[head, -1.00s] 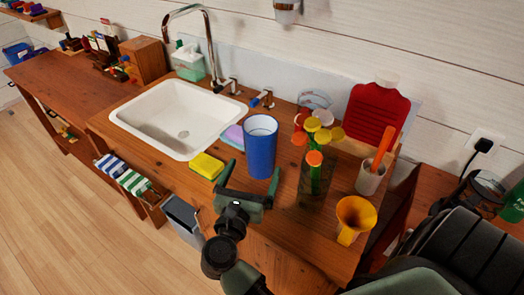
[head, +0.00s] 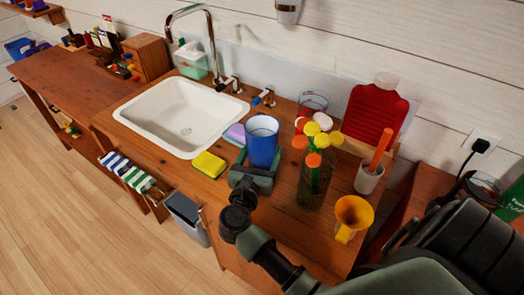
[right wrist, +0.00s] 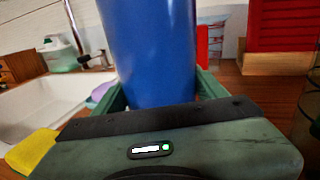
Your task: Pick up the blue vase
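The blue vase (head: 263,143) is a tall, open-topped blue cylinder standing upright on the wooden counter, right of the sink. It fills the upper middle of the right wrist view (right wrist: 150,50). My right gripper (head: 254,172) is low at the vase's near side. Its green fingers reach along both sides of the vase, seen in the right wrist view (right wrist: 160,98). The fingers look spread, with the vase between them; whether they touch it is unclear. The vase's base is hidden by the gripper. My left gripper is not in view.
A glass of colourful flowers (head: 314,175) stands close right of the vase. A yellow sponge (head: 208,164) and purple sponge (head: 235,134) lie left. The sink (head: 180,115) is left.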

